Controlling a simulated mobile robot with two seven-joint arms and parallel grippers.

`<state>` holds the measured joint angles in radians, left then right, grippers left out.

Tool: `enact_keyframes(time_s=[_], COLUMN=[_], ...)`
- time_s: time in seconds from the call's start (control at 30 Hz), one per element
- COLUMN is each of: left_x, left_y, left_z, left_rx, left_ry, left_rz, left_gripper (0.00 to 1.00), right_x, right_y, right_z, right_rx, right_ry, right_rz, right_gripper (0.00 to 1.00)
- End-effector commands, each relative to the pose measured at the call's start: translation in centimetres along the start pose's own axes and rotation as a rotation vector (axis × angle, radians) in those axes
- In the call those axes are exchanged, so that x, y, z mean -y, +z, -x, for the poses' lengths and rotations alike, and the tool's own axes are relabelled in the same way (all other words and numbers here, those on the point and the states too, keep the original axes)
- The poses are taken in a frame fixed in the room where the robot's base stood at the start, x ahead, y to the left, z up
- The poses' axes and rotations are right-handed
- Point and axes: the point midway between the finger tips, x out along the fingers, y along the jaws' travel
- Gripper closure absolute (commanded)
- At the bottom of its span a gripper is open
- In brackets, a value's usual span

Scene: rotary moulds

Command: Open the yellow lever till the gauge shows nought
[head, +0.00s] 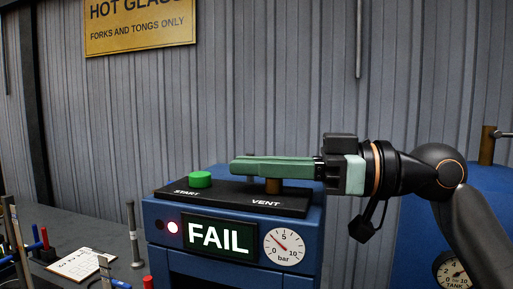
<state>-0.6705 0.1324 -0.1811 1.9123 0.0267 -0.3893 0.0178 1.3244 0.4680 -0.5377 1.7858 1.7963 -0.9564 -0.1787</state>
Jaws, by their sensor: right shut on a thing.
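The blue test box (160,240) has a black top plate marked START and VENT. A brass-coloured post (273,186) stands by VENT, under my right gripper's fingers; I take it as part of the lever. No yellow handle shows clearly; the fingers hide what they hold. My right gripper (237,166) comes in from the right, its green fingers lying level over the plate, shut on the lever. The round white gauge (285,249) on the box front has its needle up and left, between 0 and 5 bar. My left gripper is out of view.
A green START button (200,179) sits left of the fingers. The FAIL display (219,237) is lit beside a glowing pinkish lamp (172,227). A blue tank with a gauge (455,272) stands at right. Rods and a white card (84,264) are on the bench at left.

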Motion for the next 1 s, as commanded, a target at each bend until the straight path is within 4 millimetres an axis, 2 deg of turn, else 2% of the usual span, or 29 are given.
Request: enact_keyframes(time_s=[0.03, 0.1, 0.4, 0.7, 1.0], left_x=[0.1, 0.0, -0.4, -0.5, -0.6], left_y=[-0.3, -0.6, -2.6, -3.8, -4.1], left_z=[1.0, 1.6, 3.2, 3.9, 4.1], left_rx=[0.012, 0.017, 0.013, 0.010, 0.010], left_ry=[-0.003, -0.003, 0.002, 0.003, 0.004], left_rz=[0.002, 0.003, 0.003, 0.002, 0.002], left_gripper=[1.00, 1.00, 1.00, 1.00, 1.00], right_x=[0.0, 0.1, 0.7, 1.0, 1.1], right_y=[-0.5, -0.5, -0.4, -0.1, 0.1], right_z=[-0.1, -0.1, 0.0, 0.2, 0.3], right_rx=[0.000, 0.000, -0.002, 0.000, 0.003], right_ry=[-0.039, -0.095, -0.321, -0.468, -0.514], right_rz=[-0.010, -0.010, -0.005, -0.003, 0.000], right_gripper=[1.00, 1.00, 1.00, 1.00, 1.00])
